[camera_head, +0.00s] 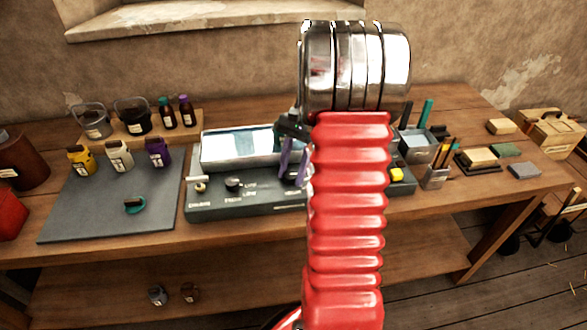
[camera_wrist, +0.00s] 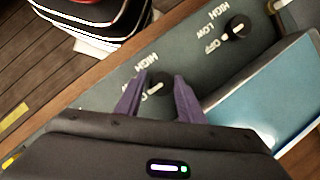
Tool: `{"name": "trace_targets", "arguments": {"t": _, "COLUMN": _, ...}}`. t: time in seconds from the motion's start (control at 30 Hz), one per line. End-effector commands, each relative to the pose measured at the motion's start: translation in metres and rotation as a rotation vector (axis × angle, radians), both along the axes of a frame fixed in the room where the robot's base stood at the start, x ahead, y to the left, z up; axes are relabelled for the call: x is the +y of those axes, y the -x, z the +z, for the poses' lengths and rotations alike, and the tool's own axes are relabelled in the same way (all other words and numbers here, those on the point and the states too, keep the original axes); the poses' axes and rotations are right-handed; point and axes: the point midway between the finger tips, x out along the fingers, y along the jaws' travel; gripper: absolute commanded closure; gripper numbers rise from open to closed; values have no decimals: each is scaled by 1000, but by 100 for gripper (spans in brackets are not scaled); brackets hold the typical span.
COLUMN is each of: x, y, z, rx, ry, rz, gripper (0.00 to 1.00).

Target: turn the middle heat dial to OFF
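The dark control panel (camera_head: 225,208) stands on the bench with a silver-rimmed tray behind it. In the wrist view a black dial (camera_wrist: 158,84) sits between my fingertips, apparently the middle heat dial. Its white mark points down-left; HIGH is readable beside it, while the lower labels are partly covered by a finger. My gripper (camera_wrist: 160,88) is open, one purple finger on each side of this dial; contact is unclear. Another dial (camera_wrist: 238,26), with HIGH, LOW and OFF, is at upper right; it appears left of my gripper in the head view (camera_head: 233,184).
The tray (camera_head: 212,166) lies close to my gripper, also in the wrist view (camera_wrist: 285,105). My arm hides the panel's right part; a yellow piece (camera_head: 396,174) shows at its right. Small bottles (camera_head: 118,155) stand on a grey mat (camera_head: 85,205) at left.

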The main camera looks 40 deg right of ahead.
Motion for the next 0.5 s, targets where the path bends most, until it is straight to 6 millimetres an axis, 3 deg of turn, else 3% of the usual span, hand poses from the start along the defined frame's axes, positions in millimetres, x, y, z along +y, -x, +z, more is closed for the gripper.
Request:
{"name": "trace_targets", "arguments": {"t": 0.17, "x": -1, "y": -1, "z": 1, "rx": -4, "ry": 3, "rz": -2, "gripper": 53}}
{"name": "trace_targets", "arguments": {"t": 0.5, "x": -4, "y": -3, "z": 4, "rx": -8, "ry": 8, "rz": -4, "gripper": 53}}
